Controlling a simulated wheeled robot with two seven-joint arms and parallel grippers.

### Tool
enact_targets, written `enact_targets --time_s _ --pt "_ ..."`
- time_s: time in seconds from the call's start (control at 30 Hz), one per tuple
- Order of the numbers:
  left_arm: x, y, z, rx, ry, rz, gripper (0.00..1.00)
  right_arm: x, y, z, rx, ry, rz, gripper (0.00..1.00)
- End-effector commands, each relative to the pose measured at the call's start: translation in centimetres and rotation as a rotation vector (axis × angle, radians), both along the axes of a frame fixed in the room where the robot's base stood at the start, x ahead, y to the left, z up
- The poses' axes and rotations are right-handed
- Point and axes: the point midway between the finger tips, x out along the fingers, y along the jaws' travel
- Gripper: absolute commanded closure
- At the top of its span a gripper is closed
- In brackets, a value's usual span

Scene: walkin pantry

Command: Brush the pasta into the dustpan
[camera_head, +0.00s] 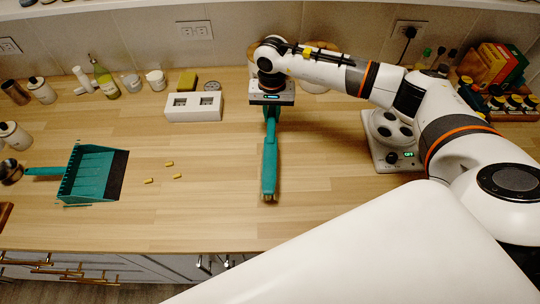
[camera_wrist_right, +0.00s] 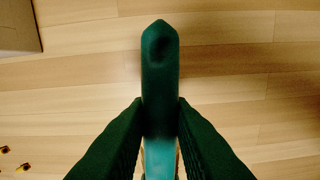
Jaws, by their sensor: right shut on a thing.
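A teal brush (camera_head: 269,160) is held by my right gripper (camera_head: 271,103), over the middle of the counter with its bristle end toward the front edge. In the right wrist view my gripper (camera_wrist_right: 160,105) is shut on the brush handle (camera_wrist_right: 160,60). Three small yellow pasta pieces (camera_head: 169,163) lie on the counter left of the brush, apart from it; some show at the lower left of the right wrist view (camera_wrist_right: 5,149). The teal dustpan (camera_head: 92,172) lies further left with its dark lip facing the pasta. My left gripper is not in view.
A white holder (camera_head: 193,107) and a sponge (camera_head: 187,80) sit behind. A kitchen scale (camera_head: 392,150) stands at right under my arm. Bottles and jars (camera_head: 104,77) line the back and left.

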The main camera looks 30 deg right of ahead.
Motion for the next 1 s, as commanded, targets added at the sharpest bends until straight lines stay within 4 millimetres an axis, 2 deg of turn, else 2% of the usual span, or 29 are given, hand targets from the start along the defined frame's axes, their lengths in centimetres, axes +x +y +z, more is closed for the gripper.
enact_targets --time_s 0.03,0.1,0.6,1.0 --pt "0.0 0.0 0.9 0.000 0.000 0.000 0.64 0.0 0.0 1.3 0.000 -0.001 0.000 1.00" --pt "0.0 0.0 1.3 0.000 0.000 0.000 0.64 0.0 0.0 2.4 0.000 -0.001 0.000 1.00" --pt "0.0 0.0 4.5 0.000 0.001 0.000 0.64 0.0 0.0 9.4 0.001 0.000 0.000 1.00" --pt "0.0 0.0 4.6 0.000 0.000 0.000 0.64 0.0 0.0 9.8 0.000 0.001 0.000 1.00"
